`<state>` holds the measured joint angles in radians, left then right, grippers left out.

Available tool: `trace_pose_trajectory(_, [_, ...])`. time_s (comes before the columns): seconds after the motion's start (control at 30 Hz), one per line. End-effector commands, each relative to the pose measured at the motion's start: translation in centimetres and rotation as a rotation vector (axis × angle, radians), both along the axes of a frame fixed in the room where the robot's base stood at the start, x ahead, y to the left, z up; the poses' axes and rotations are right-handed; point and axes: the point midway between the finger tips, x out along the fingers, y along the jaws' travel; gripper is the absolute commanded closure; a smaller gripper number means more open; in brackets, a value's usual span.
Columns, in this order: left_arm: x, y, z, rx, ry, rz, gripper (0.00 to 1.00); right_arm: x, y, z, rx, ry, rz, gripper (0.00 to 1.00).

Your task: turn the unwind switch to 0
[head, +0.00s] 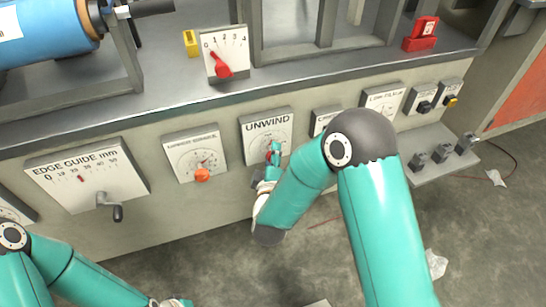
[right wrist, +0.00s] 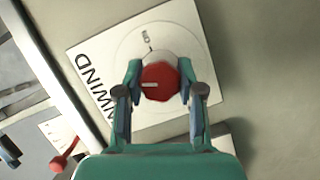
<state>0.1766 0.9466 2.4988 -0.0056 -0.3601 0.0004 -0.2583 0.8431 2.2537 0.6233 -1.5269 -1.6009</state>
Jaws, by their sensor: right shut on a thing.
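The unwind switch is a red knob on a white plate marked UNWIND (head: 267,127) on the machine's front panel. In the right wrist view the red knob (right wrist: 161,88) sits between the two fingers of my right gripper (right wrist: 160,84), which is shut on it. A pale line shows on the knob's face, and a small mark stands on the dial above it; I cannot read which number it points to. In the head view my right gripper (head: 273,160) covers part of the plate and knob. My left gripper (head: 174,302) shows only at the bottom edge; its fingers are cut off.
Left of the plate are a dial with an orange knob (head: 202,175) and the edge guide plate (head: 84,176) with a crank. On the ledge above stands a 0-to-4 scale with a red pointer (head: 221,66). Small black switches (head: 425,106) are at the right.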

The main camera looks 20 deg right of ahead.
Motion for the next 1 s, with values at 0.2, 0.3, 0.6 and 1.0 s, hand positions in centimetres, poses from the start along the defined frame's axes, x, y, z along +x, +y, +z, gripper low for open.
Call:
trace_pose_trajectory(0.2, [0.0, 0.0, -0.8, 0.0, 0.0, 0.0, 1.0, 0.0, 0.5, -0.4, -0.175, -0.002, 0.014, 0.97])
trace_pose_trajectory(0.3, [0.0, 0.0, -1.0, 0.0, 0.0, 0.0, 1.0, 0.0, 0.5, -0.4, -0.238, -0.004, 0.014, 0.97])
trace_pose_trajectory(0.6, [0.0, 0.0, -1.3, 0.0, 0.0, 0.0, 1.0, 0.0, 0.6, -0.4, -0.347, -0.006, 0.018, 0.97])
trace_pose_trajectory(1.0, [0.0, 0.0, -1.4, 0.0, 0.0, 0.0, 1.0, 0.0, 0.6, -0.5, -0.365, -0.005, 0.02, 0.97])
